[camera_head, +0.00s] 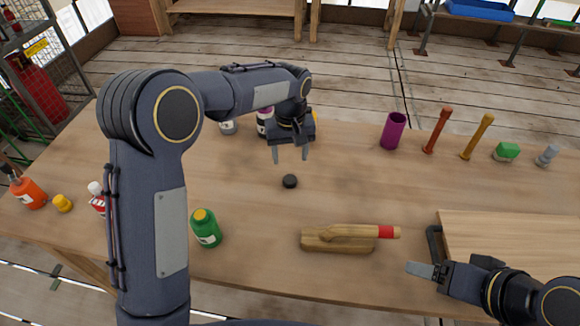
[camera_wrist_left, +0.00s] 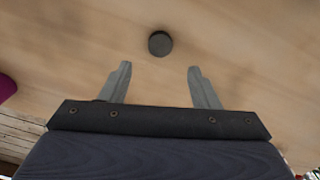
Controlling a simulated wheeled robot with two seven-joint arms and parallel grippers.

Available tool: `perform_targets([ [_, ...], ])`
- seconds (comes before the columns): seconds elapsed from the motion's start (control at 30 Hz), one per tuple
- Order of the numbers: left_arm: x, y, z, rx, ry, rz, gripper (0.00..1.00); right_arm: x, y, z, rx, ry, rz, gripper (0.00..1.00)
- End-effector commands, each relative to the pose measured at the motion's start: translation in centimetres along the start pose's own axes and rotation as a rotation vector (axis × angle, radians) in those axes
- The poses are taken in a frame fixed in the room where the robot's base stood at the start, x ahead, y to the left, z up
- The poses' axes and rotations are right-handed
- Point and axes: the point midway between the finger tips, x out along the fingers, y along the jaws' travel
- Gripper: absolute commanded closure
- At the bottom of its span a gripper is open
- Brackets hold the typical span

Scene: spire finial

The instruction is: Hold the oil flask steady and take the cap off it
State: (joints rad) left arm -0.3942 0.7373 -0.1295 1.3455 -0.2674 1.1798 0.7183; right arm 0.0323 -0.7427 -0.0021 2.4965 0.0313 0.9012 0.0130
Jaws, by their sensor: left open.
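No label readable here tells me which container is the oil flask. A green bottle with a yellow cap (camera_head: 206,229) stands upright at the front left. A dark bottle with a purple top (camera_head: 264,122) is partly hidden behind my left gripper (camera_head: 291,155). That gripper is open and empty, pointing down above the table. A small black disc, perhaps a cap, (camera_head: 290,181) lies on the table near its fingertips; in the left wrist view the disc (camera_wrist_left: 160,43) is beyond the open fingers (camera_wrist_left: 160,82), untouched. My right gripper (camera_head: 420,270) is at the front right; its finger gap is unclear.
A wooden cradle (camera_head: 338,245) holds a wooden piece with a red band at the front middle. An orange bottle (camera_head: 28,193) stands far left. The table's middle is mostly clear.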

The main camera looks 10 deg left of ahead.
Motion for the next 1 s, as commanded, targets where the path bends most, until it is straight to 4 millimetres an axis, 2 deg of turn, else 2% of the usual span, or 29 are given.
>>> perform_targets([
  [0.1, -1.7, 0.0, -0.1, 0.000, 0.002, 0.001, 0.44, 0.0, 0.0, 0.0, 0.000, 0.000, 0.000, 0.23],
  [0.2, -2.5, 0.0, 0.0, 0.000, 0.000, 0.000, 0.44, 0.0, 0.0, 0.0, 0.000, 0.000, 0.000, 0.23],
  [0.4, -3.0, 0.0, 0.0, 0.000, 0.000, 0.001, 0.44, -0.1, 0.0, 0.0, 0.000, 0.000, 0.000, 0.23],
  [0.47, -3.2, -0.5, 0.1, -0.001, 0.000, 0.008, 0.44, -0.1, 0.0, 0.0, 0.000, 0.000, 0.000, 0.23],
  [0.57, -4.7, -2.4, 0.7, 0.002, 0.004, 0.046, 0.44, -0.1, 0.0, 0.0, 0.000, 0.000, 0.000, 0.23],
  [0.67, -7.0, -6.0, 2.5, 0.013, 0.018, 0.119, 0.44, -0.1, 0.0, 0.0, 0.000, 0.000, 0.000, 0.23],
  [0.77, -9.1, -10.2, 5.5, 0.035, 0.050, 0.207, 0.44, -0.1, 0.0, 0.0, 0.000, 0.000, 0.000, 0.23],
  [0.9, -10.8, -15.0, 10.8, 0.069, 0.124, 0.312, 0.44, 0.0, 0.0, 0.0, 0.000, 0.000, 0.000, 0.23],
  [1.0, -10.8, -17.5, 15.0, 0.092, 0.194, 0.370, 0.44, 0.0, 0.0, 0.0, 0.000, 0.000, 0.000, 0.23],
])
